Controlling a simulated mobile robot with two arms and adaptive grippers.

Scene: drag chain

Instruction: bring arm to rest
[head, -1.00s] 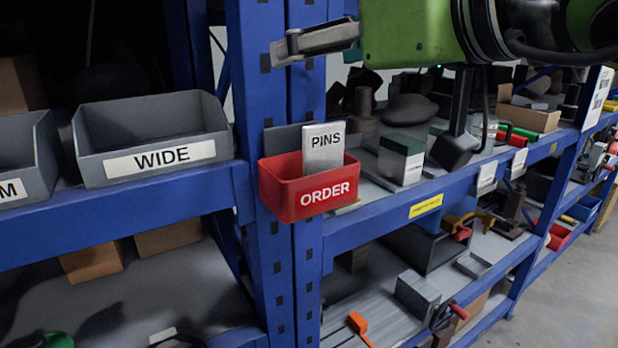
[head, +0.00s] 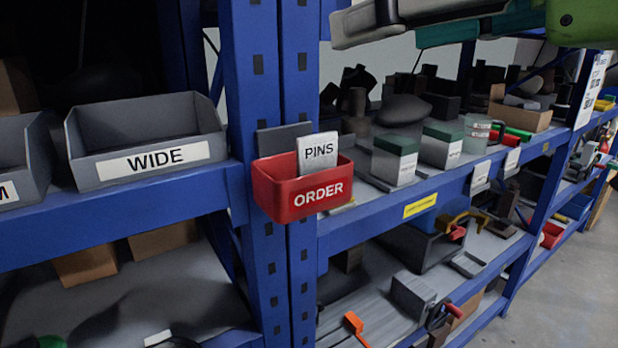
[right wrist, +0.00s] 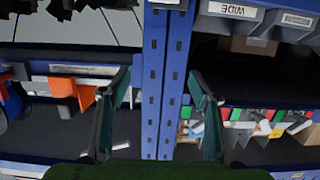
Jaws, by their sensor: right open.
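My right gripper (head: 400,18) shows in part at the top of the head view, its arm coming in from the upper right. In the right wrist view its two dark green fingers (right wrist: 158,78) are spread wide with nothing between them. A blue rack post shows beyond the gap. The red ORDER bin (head: 320,199) hangs on the post in the head view, with a grey-white PINS card (head: 318,152) standing in it. My right gripper is above and apart from the bin. My left gripper is not in view.
A grey WIDE bin (head: 150,122) stands on the left blue shelf. Green-topped white boxes (head: 394,160) and dark parts fill the right shelf. The blue post (head: 254,80) stands between the shelves. Bare floor (head: 570,290) shows at the lower right.

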